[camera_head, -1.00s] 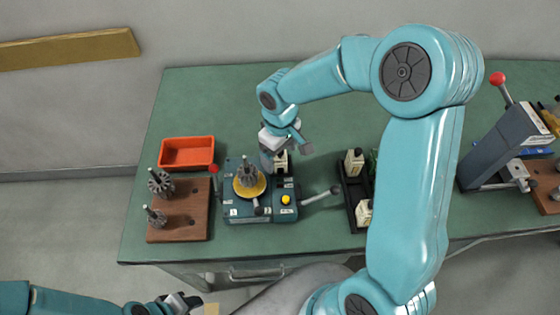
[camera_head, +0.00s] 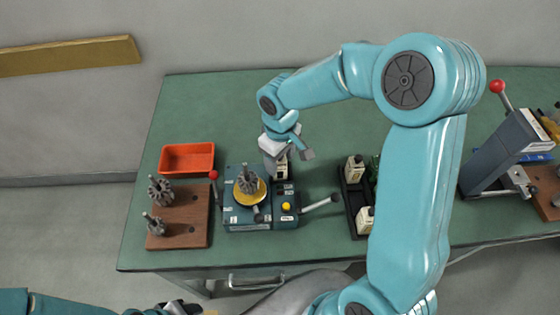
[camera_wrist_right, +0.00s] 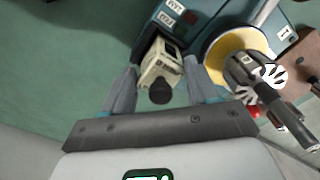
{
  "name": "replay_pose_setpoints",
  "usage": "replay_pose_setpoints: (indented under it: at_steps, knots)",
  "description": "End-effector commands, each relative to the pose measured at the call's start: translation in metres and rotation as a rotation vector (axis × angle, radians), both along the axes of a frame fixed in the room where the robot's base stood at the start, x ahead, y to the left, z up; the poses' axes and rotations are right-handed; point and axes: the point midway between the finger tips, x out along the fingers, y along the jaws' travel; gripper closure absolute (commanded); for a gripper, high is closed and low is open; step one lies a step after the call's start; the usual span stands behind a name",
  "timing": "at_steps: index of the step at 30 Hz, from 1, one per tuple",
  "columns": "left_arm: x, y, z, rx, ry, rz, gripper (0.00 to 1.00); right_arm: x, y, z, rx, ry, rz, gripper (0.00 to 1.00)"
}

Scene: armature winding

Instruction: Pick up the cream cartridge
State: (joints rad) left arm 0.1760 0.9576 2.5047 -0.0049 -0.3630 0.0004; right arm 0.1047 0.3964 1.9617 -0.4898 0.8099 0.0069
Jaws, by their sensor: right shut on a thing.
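The cream cartridge (camera_wrist_right: 163,66), with a black knob, sits at the back corner of the blue winding machine (camera_wrist_right: 188,35) in the right wrist view. My right gripper (camera_wrist_right: 160,82) has a finger on each side of it and is shut on it. In the head view the cartridge (camera_head: 282,167) is partly hidden by my right gripper (camera_head: 274,158), at the machine (camera_head: 245,213). I cannot tell whether it is clear of its seat. My left gripper (camera_head: 178,307) is at the bottom edge, off the table, cut off by the frame.
The machine carries a toothed armature (camera_head: 248,180) on a yellow disc and a side lever (camera_head: 320,204). A black rack (camera_head: 349,200) holds more cream cartridges. An orange bin (camera_head: 187,157) and a wooden block (camera_head: 192,228) with armatures stand left. A grey press (camera_head: 497,155) stands right.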

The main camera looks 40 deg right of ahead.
Motion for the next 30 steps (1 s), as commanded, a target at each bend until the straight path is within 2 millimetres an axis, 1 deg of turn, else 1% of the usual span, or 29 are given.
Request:
replay_pose_setpoints:
  at_steps: [1, 5, 8, 15, 18, 21, 24, 30]
  knots:
    - [0.0, 0.0, 0.0, 0.0, 0.0, 0.0, 0.57, 0.001, 0.0, 0.01, -0.001, -0.006, -0.001, 0.75]
    - [0.0, 0.0, 0.0, 0.0, 0.0, 0.0, 0.57, 0.002, 0.0, 0.037, 0.0, -0.008, 0.0, 0.75]
    - [0.0, 0.0, 0.0, 0.0, 0.0, 0.0, 0.57, 0.002, 0.0, 0.063, 0.0, -0.01, 0.001, 0.75]
    - [0.0, 0.0, 0.001, 0.0, 0.0, 0.0, 0.57, 0.002, 0.0, 0.132, 0.0, -0.01, 0.001, 0.75]
    - [0.0, 0.0, 0.003, 0.0, 0.0, 0.0, 0.57, 0.001, 0.0, 0.155, 0.001, -0.007, 0.0, 0.75]
    - [0.0, 0.0, 0.004, 0.0, 0.0, 0.0, 0.57, 0.001, 0.0, 0.171, 0.0, -0.006, 0.001, 0.75]
    - [0.0, 0.0, 0.004, 0.0, 0.0, 0.0, 0.57, 0.001, 0.0, 0.18, 0.0, -0.003, 0.001, 0.75]
    - [0.0, 0.0, 0.004, 0.0, 0.0, 0.0, 0.57, 0.001, 0.0, 0.186, 0.0, -0.003, 0.001, 0.75]
